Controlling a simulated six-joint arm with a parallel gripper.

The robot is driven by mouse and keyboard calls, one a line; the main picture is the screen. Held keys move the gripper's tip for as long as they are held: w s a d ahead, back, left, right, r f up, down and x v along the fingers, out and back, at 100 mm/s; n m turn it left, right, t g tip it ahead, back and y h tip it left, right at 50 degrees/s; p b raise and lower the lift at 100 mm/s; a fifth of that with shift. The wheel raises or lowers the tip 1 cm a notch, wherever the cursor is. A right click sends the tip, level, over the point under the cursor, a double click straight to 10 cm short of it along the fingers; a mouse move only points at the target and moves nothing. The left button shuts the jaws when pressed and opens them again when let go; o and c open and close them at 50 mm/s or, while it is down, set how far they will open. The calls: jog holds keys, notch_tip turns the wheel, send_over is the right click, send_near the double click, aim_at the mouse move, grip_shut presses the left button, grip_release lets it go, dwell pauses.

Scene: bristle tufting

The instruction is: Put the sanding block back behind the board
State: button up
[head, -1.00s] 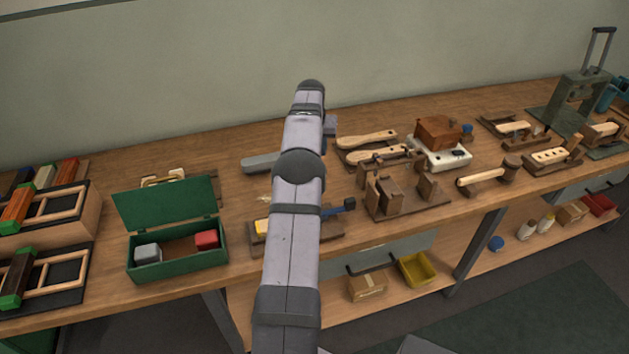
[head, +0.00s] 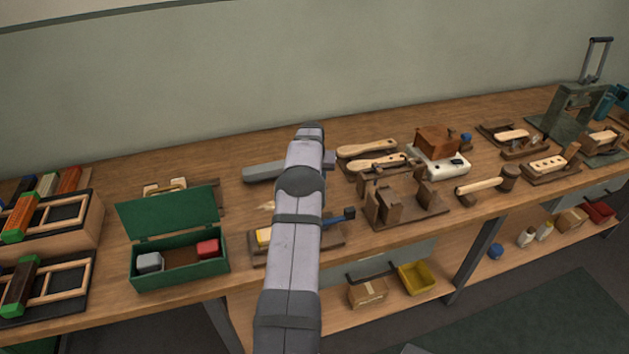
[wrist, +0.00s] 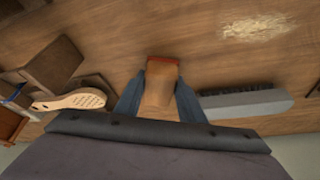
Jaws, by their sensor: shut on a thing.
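The sanding block (wrist: 160,87) is a tan block with a red far edge, seen in the wrist view. My gripper (wrist: 159,95) is shut on it, with a blue-grey finger on each side. The bench top lies beyond the block; I cannot tell whether they touch. In the head view my arm hides the gripper and block. A low wooden board (head: 334,239) lies at the bench front, partly behind my arm, with a yellow piece (head: 263,237) and a blue-handled tool (head: 338,217) on it.
A grey brush (wrist: 248,103) lies close beside the gripper, and also shows in the head view (head: 268,171). Loose pale bristles (wrist: 257,26) lie on the bench. A perforated paddle (wrist: 70,102) and a brown block (wrist: 54,63) are opposite. An open green box (head: 180,262) stands left.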

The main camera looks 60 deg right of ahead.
jog(key=shift+f, duration=0.8)
jog(key=shift+f, duration=0.15)
jog(key=o, duration=1)
jog(key=shift+a+r, duration=0.1)
jog(key=shift+r, duration=0.5)
jog(key=b+v, duration=0.2)
jog(key=v, duration=0.9)
jog(key=shift+s, duration=0.15)
jog(key=shift+a, duration=0.2)
